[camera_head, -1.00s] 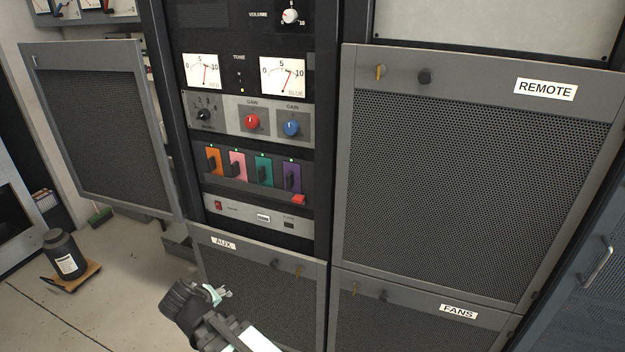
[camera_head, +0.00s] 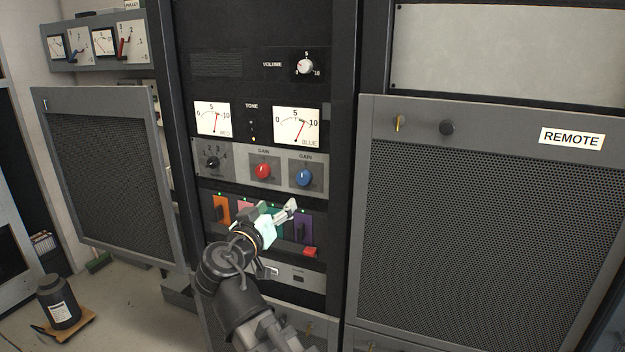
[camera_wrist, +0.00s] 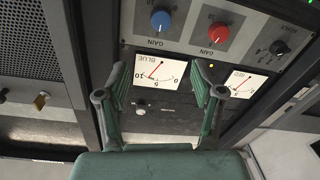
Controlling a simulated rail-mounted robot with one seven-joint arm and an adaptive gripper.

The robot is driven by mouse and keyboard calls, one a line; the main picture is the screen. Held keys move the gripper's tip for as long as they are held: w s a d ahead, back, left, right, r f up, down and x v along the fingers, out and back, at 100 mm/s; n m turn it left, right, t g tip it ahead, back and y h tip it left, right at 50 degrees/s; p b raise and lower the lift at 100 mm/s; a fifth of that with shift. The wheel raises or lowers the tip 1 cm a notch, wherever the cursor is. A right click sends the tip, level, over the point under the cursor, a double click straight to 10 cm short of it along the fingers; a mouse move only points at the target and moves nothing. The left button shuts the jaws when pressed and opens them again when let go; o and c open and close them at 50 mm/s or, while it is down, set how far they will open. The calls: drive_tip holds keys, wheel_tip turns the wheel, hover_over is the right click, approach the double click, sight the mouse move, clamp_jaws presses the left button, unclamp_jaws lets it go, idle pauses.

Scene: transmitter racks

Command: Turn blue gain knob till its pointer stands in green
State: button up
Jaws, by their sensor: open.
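The blue gain knob (camera_head: 303,177) is on the grey panel below the BLUE meter (camera_head: 297,126), right of the red gain knob (camera_head: 263,171). Its white pointer mark points roughly up. The BLUE meter's needle leans right, between 5 and 10; I cannot make out a green zone clearly. My gripper (camera_head: 275,208) is open and empty, below the blue knob, in front of the coloured modules. In the wrist view, turned nearly upside down, the blue knob (camera_wrist: 160,20) is beyond the open fingers (camera_wrist: 158,88) and apart from them.
Coloured modules (camera_head: 221,211) and a red button (camera_head: 310,252) are below the knobs. A black selector knob (camera_head: 212,163) and RED meter (camera_head: 213,118) are to the left. The REMOTE mesh panel (camera_head: 490,230) is on the right, and an open mesh door (camera_head: 105,180) on the left.

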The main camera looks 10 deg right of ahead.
sight(302, 178)
drive_tip(key=p+x, duration=0.4)
drive_tip(key=x, duration=1.2)
drive_tip(key=shift+w, duration=0.2)
drive_tip(key=shift+w+d+f, duration=0.1)
drive_tip(key=shift+w+d, duration=0.2)
drive_tip(key=shift+w, duration=0.1)
drive_tip(key=c, duration=1.1)
